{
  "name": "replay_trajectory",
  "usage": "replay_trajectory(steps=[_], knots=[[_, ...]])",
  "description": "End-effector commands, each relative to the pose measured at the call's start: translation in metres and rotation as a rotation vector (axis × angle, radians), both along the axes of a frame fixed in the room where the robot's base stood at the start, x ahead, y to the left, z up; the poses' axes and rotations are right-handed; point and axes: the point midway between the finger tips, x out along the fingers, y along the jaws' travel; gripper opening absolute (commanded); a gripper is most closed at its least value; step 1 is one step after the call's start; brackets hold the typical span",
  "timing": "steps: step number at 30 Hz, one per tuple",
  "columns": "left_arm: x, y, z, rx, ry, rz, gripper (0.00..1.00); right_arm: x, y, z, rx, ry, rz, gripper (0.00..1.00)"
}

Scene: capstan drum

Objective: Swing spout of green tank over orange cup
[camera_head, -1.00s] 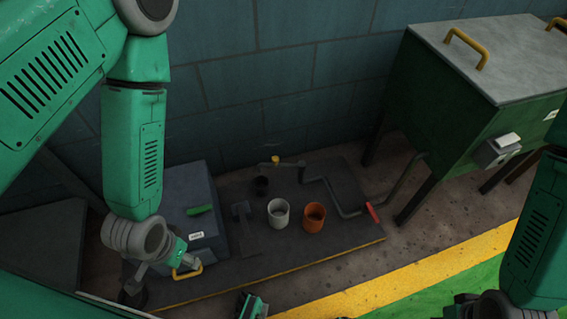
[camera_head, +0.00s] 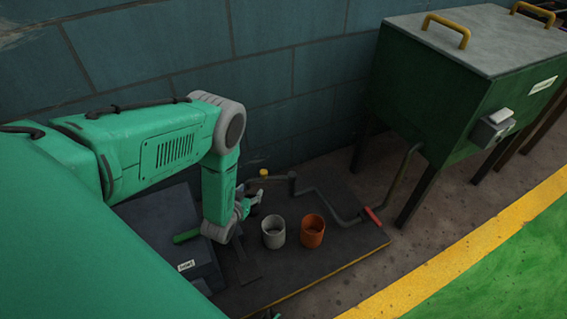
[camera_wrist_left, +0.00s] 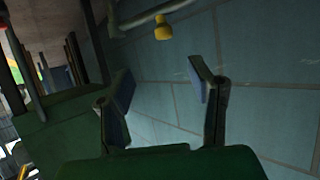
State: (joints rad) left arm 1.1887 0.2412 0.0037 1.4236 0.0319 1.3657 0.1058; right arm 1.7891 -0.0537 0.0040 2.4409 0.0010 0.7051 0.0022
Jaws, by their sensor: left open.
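The green tank (camera_head: 465,105) stands on legs at the right by the wall. Its pipe runs down past a red grip (camera_head: 373,217) to the grey spout (camera_head: 306,190), which points left and carries a yellow knob (camera_head: 264,171). The orange cup (camera_head: 313,232) stands upright to the right of the grey cup (camera_head: 273,232); the spout's end is not over it. My left gripper (camera_head: 254,192) is open and empty, just below the spout's left end. The left wrist view shows its spread fingers (camera_wrist_left: 162,82), with the yellow knob (camera_wrist_left: 163,30) beyond them.
The cups stand on a dark platform (camera_head: 345,248) with a yellow front edge. A dark grey box (camera_head: 170,222) with a green handle (camera_head: 186,237) is at the left, partly behind my arm. The blue block wall (camera_head: 290,75) closes the back.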

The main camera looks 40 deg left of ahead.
Motion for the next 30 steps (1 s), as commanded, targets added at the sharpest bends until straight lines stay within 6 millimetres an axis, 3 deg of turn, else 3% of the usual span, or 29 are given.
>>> replay_trajectory(steps=[8, 21, 30], knots=[[0.013, 0.015, -0.009, 0.014, -0.038, 0.008, 0.48, 0.0, 0.001, -0.01, 0.001, -0.001, 0.002, 0.0], [0.091, 0.039, -0.045, 0.016, -0.037, 0.007, 0.48, 0.0, 0.001, -0.055, 0.0, 0.0, 0.001, 0.0], [0.121, 0.049, -0.056, 0.014, -0.035, 0.006, 0.48, 0.0, 0.001, -0.072, 0.001, 0.0, 0.001, 0.0]])
